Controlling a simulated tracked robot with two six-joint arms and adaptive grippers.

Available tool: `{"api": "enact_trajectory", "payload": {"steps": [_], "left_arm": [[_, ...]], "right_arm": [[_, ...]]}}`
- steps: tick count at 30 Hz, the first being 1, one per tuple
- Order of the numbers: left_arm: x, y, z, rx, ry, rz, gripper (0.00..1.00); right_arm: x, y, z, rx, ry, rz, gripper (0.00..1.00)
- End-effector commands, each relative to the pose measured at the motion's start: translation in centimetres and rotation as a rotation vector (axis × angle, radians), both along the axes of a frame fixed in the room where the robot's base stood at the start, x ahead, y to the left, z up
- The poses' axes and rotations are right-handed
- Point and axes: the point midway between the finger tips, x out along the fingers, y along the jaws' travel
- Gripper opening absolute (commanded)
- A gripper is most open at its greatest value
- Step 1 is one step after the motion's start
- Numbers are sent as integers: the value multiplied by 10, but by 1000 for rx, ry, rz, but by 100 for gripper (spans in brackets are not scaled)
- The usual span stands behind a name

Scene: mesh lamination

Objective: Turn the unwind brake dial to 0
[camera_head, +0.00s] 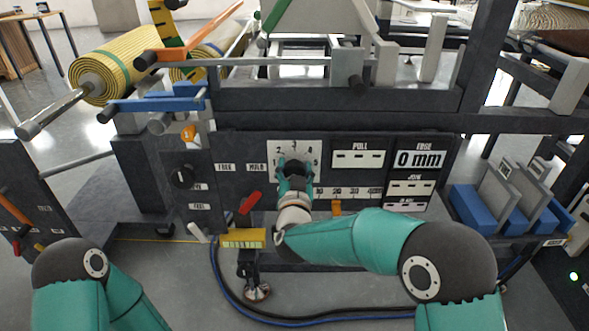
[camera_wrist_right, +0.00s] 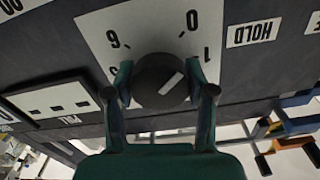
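The unwind brake dial is a round black knob (camera_wrist_right: 158,82) with a white pointer line, on a white number plate (camera_wrist_right: 100,30) on the machine's dark front panel.
Another black knob (camera_head: 182,177) sits left of the plate. A red lever (camera_head: 250,202) and a yellow block (camera_head: 243,238) are below. PULL (camera_head: 358,159) and EDGE (camera_head: 419,159) displays are on the right. A yellow roll (camera_head: 110,72) hangs upper left.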

Motion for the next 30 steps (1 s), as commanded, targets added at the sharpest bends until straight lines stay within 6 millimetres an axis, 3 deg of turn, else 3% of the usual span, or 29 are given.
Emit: {"api": "enact_trajectory", "payload": {"steps": [1,6,20,21,25,30], "left_arm": [[0,0,0,0,0,0,54],[0,0,0,0,0,0,54],[0,0,4,0,0,0,54],[0,0,4,0,0,0,54],[0,0,4,0,0,0,54],[0,0,4,0,0,0,54]], "right_arm": [[0,0,0,0,0,0,41],[0,0,0,0,0,-1,17],[0,-1,0,-91,-1,-2,17],[0,-1,0,-91,-1,-2,58],[0,-1,0,-90,-1,-2,78],[0,-1,0,-89,0,-2,78]]}}
